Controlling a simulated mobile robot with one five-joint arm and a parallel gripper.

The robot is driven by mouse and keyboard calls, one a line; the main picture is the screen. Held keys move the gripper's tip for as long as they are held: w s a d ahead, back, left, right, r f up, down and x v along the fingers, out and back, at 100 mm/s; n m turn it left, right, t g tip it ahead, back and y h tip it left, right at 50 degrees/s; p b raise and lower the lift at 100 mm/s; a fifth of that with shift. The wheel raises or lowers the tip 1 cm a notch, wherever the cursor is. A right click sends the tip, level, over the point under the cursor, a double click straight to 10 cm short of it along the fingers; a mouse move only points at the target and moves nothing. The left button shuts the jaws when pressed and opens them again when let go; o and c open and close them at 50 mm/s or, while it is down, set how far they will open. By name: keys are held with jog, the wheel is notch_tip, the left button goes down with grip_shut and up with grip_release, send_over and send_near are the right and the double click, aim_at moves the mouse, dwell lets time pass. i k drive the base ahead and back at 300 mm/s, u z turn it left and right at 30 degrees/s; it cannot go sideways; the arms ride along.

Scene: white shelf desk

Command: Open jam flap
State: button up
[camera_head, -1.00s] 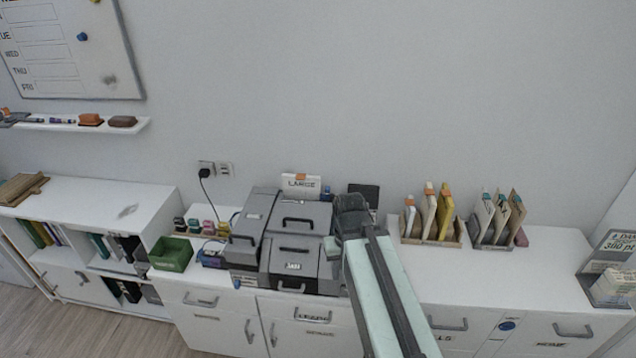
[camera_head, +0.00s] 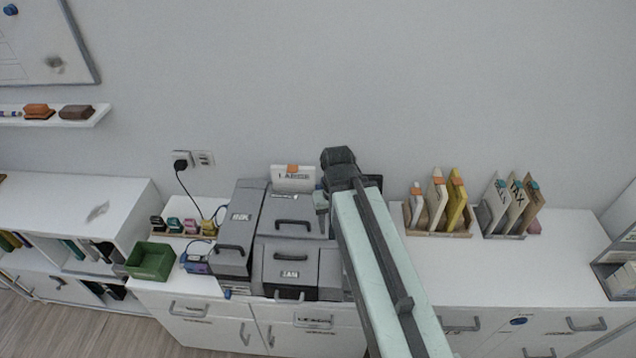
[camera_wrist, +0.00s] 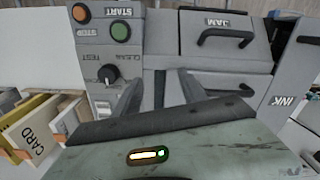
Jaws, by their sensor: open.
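The jam flap (camera_head: 270,273) is on the front of the grey machine, with a JAM label and a dark handle (camera_head: 292,254). It looks shut. In the wrist view the flap (camera_wrist: 190,30) is at the top, upside down, with its handle (camera_wrist: 226,37) below the label. My gripper (camera_wrist: 165,88) is open and empty, its two dark fingers pointing at the machine. The flap handle is beyond and to the right of the fingers, not touching them. In the head view my arm stands over the machine's right side and hides part of it.
A control panel with an orange button (camera_wrist: 80,12), a green button (camera_wrist: 121,31) and a dark knob (camera_wrist: 107,74) is beside the flap. The INK unit (camera_head: 238,230) stands left of it. Card holders (camera_head: 438,232) stand to the right, with bare desktop (camera_head: 450,262) before them.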

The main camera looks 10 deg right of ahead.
aim_at(289, 264)
jog(key=u, duration=0.4)
jog(key=k, duration=1.35)
jog(key=u, duration=0.6)
jog(key=i, duration=1.25)
jog(key=u, duration=0.9)
